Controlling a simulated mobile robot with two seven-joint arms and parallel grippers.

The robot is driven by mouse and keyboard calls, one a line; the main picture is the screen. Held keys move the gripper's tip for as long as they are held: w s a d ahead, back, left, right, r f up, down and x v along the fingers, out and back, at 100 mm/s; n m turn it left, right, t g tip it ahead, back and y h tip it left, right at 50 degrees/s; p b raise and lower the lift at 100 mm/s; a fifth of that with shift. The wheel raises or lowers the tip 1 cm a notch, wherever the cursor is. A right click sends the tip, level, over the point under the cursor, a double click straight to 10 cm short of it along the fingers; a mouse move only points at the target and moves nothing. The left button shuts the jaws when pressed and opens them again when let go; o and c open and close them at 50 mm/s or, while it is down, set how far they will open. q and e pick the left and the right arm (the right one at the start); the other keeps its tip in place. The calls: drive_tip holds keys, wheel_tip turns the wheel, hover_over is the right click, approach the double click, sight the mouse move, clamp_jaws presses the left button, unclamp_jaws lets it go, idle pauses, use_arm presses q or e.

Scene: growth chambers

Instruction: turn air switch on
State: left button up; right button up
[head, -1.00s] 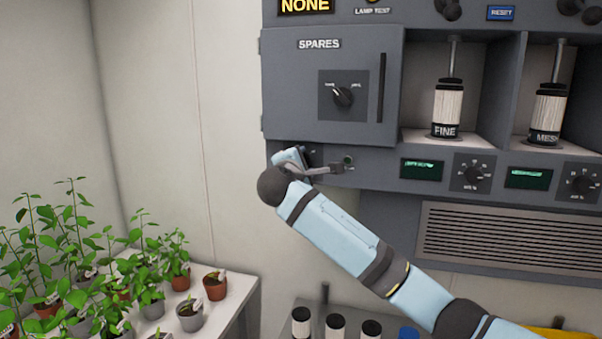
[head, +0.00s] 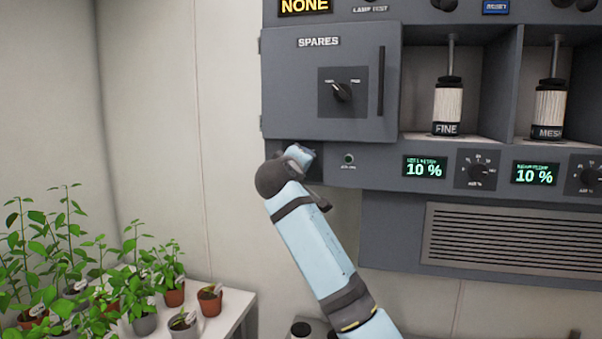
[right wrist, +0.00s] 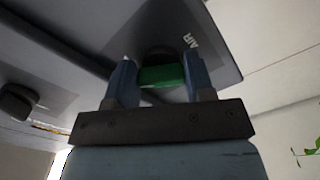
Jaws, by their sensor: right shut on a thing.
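The air switch (right wrist: 162,76) shows in the right wrist view as a green piece under a dark round part, beside the label AIR on the grey panel. My right gripper (right wrist: 160,84) is shut on it, with one blue finger on each side. In the head view my right gripper (head: 302,153) is at the lower left corner of the panel, below the SPARES door, and my wrist hides the switch. My left gripper is not in view.
The SPARES door (head: 300,90) with its black knob (head: 342,92) is just above my gripper. Potted plants (head: 140,285) stand on a bench (head: 238,302) at lower left.

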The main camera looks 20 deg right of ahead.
drive_tip(key=m, duration=0.1)
drive_tip(key=m+b, duration=0.1)
drive_tip(key=shift+a+f+m, duration=0.1)
drive_tip(key=shift+f+m, duration=0.1)
drive_tip(key=shift+m, duration=0.1)
idle(0.5)
drive_tip(key=o, duration=0.6)
drive_tip(key=shift+o, duration=0.2)
drive_tip(key=shift+r, duration=0.15)
drive_tip(key=shift+s, duration=0.1)
